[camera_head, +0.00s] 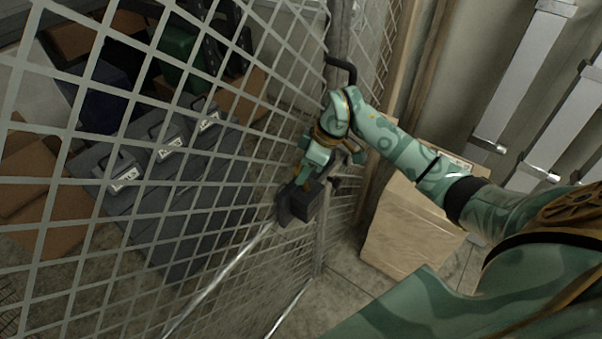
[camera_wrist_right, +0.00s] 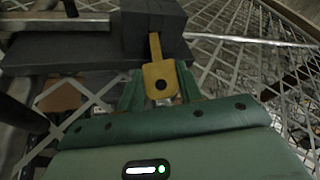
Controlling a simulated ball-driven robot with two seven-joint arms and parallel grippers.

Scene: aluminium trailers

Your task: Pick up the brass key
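The brass key (camera_wrist_right: 161,80) has a flat yellow bow with a dark round hole. Its shaft points into a dark grey lock block (camera_wrist_right: 154,22), and the tip is hidden there. The lock block (camera_head: 299,203) is on the mesh cage door. My right gripper (camera_head: 304,178) is at the block. In the right wrist view its two green fingers (camera_wrist_right: 161,88) stand on either side of the key's bow, appearing to touch its edges. My left gripper is in neither view.
The wire mesh cage wall (camera_head: 235,135) fills the left and middle. Behind it lie several grey cases (camera_head: 125,180) and brown boxes (camera_head: 28,175). A wrapped carton (camera_head: 405,230) stands on the floor to the right. A dark handle (camera_head: 342,68) sticks out above my right wrist.

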